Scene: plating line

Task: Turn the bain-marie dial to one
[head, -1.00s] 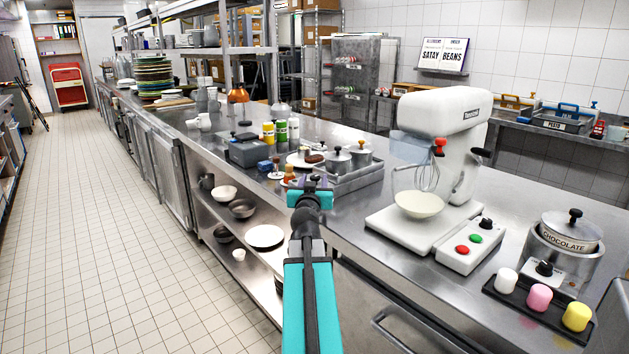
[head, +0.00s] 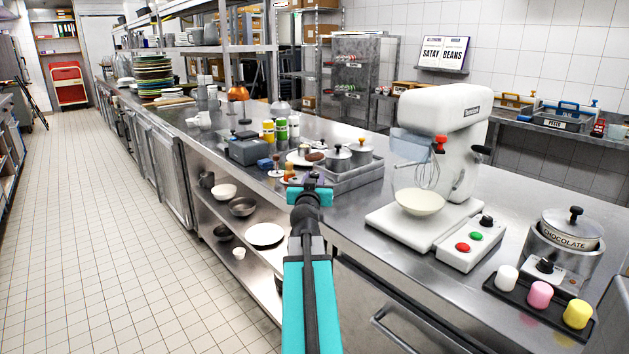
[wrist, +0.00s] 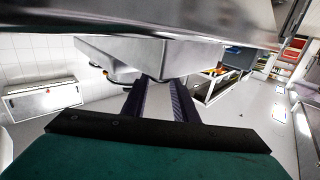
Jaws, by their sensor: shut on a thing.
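The bain-marie (head: 352,184) is a steel unit on the counter with two lidded pots (head: 361,153) in it. In the head view my gripper (head: 313,178) is at its near left end. In the wrist view the steel underside and face of a box-like body (wrist: 150,50) lie just beyond the fingers. My gripper (wrist: 158,82) is shut there, its dark fingers reaching up to that body. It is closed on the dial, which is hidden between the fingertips. The dial's marks and pointer cannot be read in either view.
A white stand mixer (head: 440,150) stands right of the bain-marie. A chocolate pot (head: 570,240) is at the far right. Bottles (head: 281,131), a plate and a grey box (head: 249,149) stand close behind my gripper. The floor aisle (head: 110,220) on the left is clear.

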